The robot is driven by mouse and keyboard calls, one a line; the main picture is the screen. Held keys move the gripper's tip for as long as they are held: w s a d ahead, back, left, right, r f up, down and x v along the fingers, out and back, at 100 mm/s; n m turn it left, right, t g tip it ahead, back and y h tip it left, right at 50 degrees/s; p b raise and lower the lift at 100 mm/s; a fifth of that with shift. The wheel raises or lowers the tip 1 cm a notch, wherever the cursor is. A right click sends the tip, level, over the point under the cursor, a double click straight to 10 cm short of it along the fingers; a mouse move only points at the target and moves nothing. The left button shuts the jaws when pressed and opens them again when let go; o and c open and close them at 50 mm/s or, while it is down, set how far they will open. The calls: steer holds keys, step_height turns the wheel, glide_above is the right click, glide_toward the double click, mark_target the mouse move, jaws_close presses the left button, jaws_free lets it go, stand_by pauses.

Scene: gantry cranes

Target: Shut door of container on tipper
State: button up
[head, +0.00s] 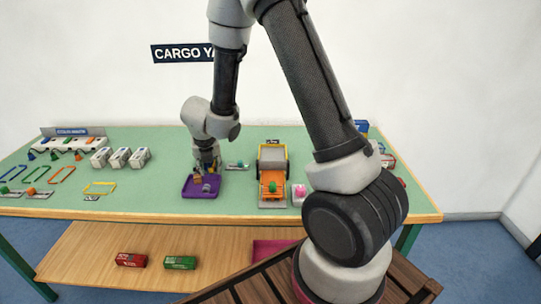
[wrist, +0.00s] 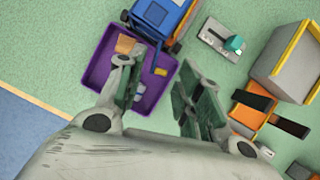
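The orange tipper (head: 272,186) stands on the green table right of my gripper, with a grey, yellow-edged box body on it. In the wrist view this grey box (wrist: 283,62) is at the upper right, cut by the frame edge. I cannot make out a separate container or its door. My gripper (head: 207,168) is low over the purple tray (head: 188,192). In the wrist view my gripper (wrist: 153,80) is open, its fingers apart, with nothing visibly held between them. The purple tray (wrist: 97,68) lies beneath, holding small orange, yellow and grey pieces.
A blue thing with dark legs (wrist: 160,14) overlaps the tray's upper edge in the wrist view. White boxes (head: 120,157) stand left.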

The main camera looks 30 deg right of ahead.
steer(key=d+v, duration=0.1)
steer(key=v, duration=0.5)
steer(key=s+d+r+m+g+h, duration=0.25)
steer(key=s+d+m, duration=0.55)
steer(key=m, duration=0.6)
steer(key=s+d+r+m+g+y, duration=0.1)
steer(key=s+r+m+g, duration=0.3)
steer(key=s+m, duration=0.7)
steer(key=shift+d+m, duration=0.7)
steer(key=shift+m, duration=0.2)
steer(key=shift+s, duration=0.2)
